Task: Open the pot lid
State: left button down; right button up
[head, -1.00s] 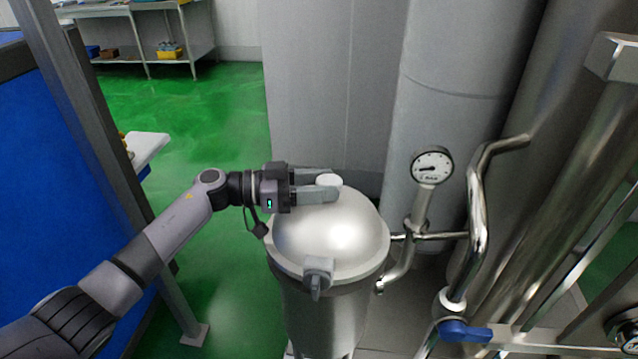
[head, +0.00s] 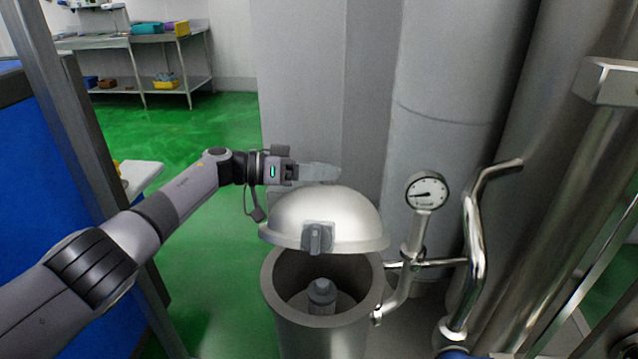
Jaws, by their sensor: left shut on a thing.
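The domed metal pot lid (head: 328,212) is raised and tilted above the pot (head: 322,337), with a latch at its front edge. The pot's mouth is open at the front, and a grey fitting (head: 322,292) shows inside it. My left gripper (head: 322,174) is at the top of the lid, shut on its knob, which the fingers and the lid mostly hide. Whether the lid's back edge touches the pot is hidden. My right gripper is not in view.
A pressure gauge (head: 426,191) and bent steel pipes (head: 473,240) stand close to the right of the pot. Large grey columns rise behind it. A blue panel and post (head: 100,170) stand at left. Green floor (head: 205,255) is clear between.

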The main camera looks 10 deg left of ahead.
pick_arm(q)
jog(key=shift+w+a+r, duration=0.1)
jog(key=shift+w+r, duration=0.05)
jog(key=shift+w, duration=0.25)
jog(key=shift+c, duration=2.2)
grip_release()
jog(key=v, duration=0.6)
jog(key=shift+a, duration=0.15)
jog(key=shift+s+a, duration=0.15)
jog(key=shift+a, duration=0.25)
